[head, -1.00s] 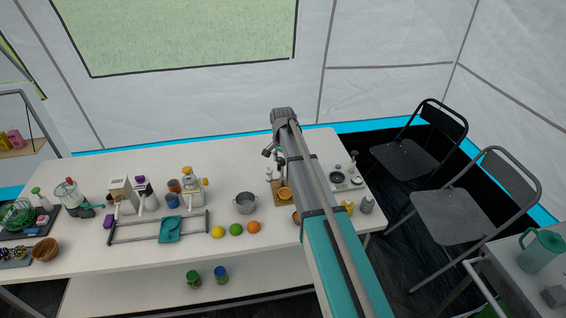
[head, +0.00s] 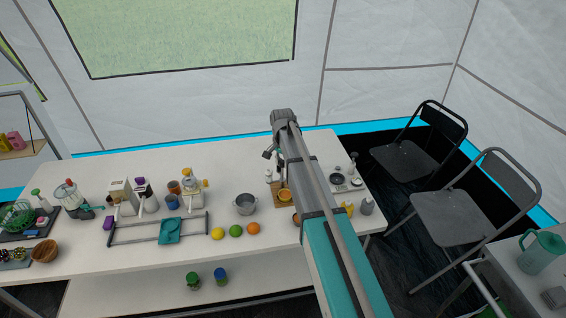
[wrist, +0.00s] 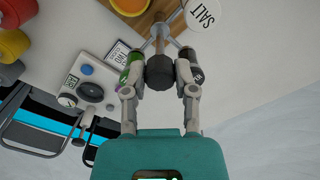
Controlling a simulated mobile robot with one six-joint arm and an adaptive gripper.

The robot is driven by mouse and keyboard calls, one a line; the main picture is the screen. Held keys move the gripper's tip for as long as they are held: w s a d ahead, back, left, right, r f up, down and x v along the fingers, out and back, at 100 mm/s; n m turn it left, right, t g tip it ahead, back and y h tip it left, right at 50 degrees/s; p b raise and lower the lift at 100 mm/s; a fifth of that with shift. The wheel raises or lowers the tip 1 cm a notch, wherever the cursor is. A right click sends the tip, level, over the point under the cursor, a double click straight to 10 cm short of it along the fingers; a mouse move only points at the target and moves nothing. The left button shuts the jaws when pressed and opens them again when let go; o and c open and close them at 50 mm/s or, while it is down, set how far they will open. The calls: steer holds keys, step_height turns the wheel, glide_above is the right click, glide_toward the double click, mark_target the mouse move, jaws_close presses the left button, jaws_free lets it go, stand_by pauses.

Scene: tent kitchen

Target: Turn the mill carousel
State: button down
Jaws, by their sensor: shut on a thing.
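In the wrist view the mill carousel has thin grey metal arms (wrist: 160,38) and a dark faceted knob (wrist: 160,73). My gripper (wrist: 160,82) is shut on this knob, with one finger on each side. A green mill (wrist: 134,64) shows by the left fingertip and a black mill (wrist: 189,66) by the right one. A white round top marked SALT (wrist: 204,14) is at the upper right. In the head view my arm hides most of the carousel; a white mill (head: 268,175) shows just left of the arm.
A flat appliance with dials (head: 346,181) is right of my arm. The rear tabletop is mostly clear.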

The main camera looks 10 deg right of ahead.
steer(key=n, duration=0.4)
steer(key=shift+n, duration=0.3)
steer(key=n, duration=0.4)
steer(key=shift+n, duration=0.3)
steer(key=n, duration=0.4)
steer(key=shift+n, duration=2.1)
steer(key=shift+c, duration=2)
jaws_free()
